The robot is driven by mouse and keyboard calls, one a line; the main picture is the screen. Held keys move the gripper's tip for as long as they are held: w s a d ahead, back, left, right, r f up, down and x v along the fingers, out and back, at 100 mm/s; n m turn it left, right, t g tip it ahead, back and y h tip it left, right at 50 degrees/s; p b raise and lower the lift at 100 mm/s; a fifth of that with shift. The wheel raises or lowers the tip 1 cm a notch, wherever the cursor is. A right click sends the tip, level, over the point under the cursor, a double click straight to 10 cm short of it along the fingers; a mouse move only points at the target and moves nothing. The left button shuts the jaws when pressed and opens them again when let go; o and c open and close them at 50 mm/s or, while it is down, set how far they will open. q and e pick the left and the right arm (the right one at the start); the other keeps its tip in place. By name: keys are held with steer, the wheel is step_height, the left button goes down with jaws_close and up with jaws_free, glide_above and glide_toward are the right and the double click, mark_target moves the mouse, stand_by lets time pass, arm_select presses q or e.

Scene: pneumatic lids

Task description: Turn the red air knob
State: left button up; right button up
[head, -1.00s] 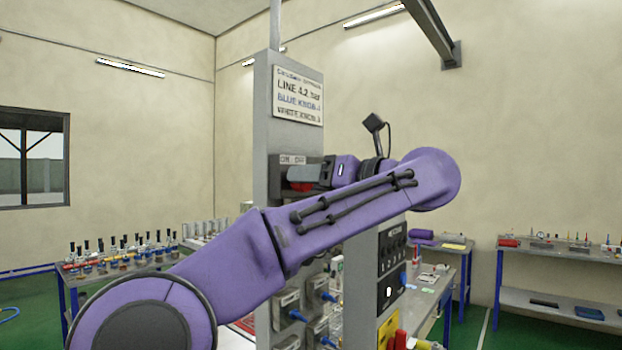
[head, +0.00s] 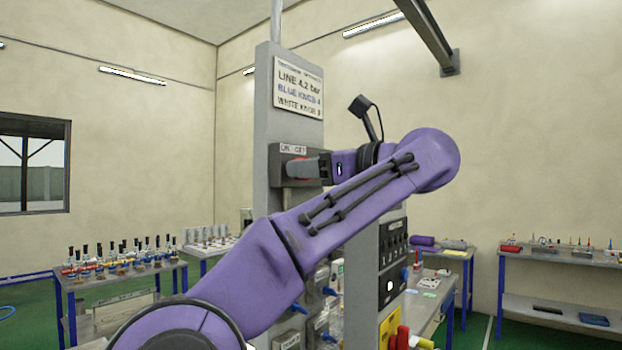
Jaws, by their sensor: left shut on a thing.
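The red air knob (head: 291,168) sits on a grey box (head: 283,182) on the upright grey post, under an on/off label (head: 293,149). Only a small red part of it shows. My left gripper (head: 302,168) reaches it from the right and is shut on it; the fingers and wrist hide most of the knob. My left arm crosses the view from the lower left, bends at the right and comes back to the post. My right gripper is not in view.
A sign (head: 298,88) reading "LINE 4.2 bar" hangs on the post above the box. A black panel (head: 392,262) and several blue-handled valves (head: 297,309) are lower down. Side tables with bottles (head: 115,262) stand at left, another table (head: 560,258) at right.

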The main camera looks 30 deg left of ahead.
arm_select(q)
steer(key=shift+s+f+n+b, duration=0.1)
steer(key=shift+n+b, duration=0.65)
steer(key=shift+n, duration=2.35)
steer(key=shift+f+n+b, duration=0.1)
steer(key=shift+n+b, duration=0.6)
steer(key=shift+n, duration=2.4)
steer(key=o, duration=1.1)
steer(key=shift+c, duration=0.2)
